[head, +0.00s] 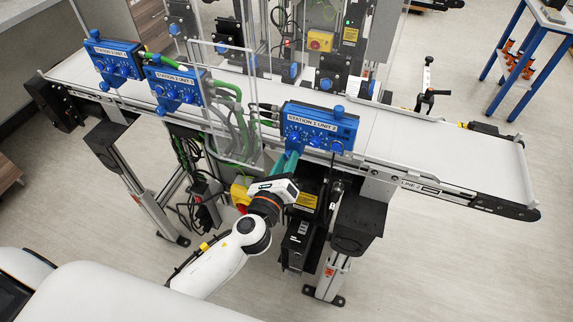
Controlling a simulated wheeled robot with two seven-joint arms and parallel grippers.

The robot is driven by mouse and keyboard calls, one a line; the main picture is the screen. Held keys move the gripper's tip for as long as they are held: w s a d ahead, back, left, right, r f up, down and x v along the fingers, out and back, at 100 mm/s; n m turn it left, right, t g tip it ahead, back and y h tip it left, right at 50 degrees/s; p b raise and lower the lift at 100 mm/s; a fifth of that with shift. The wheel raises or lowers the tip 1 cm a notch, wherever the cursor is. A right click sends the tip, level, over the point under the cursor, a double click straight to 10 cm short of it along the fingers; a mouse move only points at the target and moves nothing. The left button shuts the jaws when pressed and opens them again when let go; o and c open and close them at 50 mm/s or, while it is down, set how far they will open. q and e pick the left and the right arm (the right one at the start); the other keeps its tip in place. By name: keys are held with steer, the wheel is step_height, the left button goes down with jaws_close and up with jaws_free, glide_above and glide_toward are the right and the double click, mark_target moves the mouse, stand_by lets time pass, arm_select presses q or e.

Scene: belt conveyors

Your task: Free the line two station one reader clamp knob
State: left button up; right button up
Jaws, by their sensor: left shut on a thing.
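A blue unit box (320,125) with a sign that seems to read STATION 1 UNIT 2 hangs on the near side of the belt conveyor. It carries several blue knobs on its front and a taller one on top. My left gripper (289,158) has teal fingers and reaches up to the lower left of this box. It is shut on what looks like a blue knob there, mostly hidden by the fingers. I cannot read any clamp marking on it. My right gripper is not in view.
The conveyor (410,140), marked LINE 2, has a bare belt at right. Two more blue unit boxes (112,60) (175,85) are at left, with green hoses (228,90) nearby. A black conveyor support (357,224) stands right of my gripper. A blue-legged table (526,68) is at upper right.

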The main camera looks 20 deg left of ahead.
arm_select(q)
steer(key=n+b, duration=0.2)
steer(key=n, duration=0.9)
steer(key=shift+n+b, duration=0.35)
steer(key=shift+n, duration=1.85)
steer(key=o, duration=1)
steer(key=shift+f, duration=0.1)
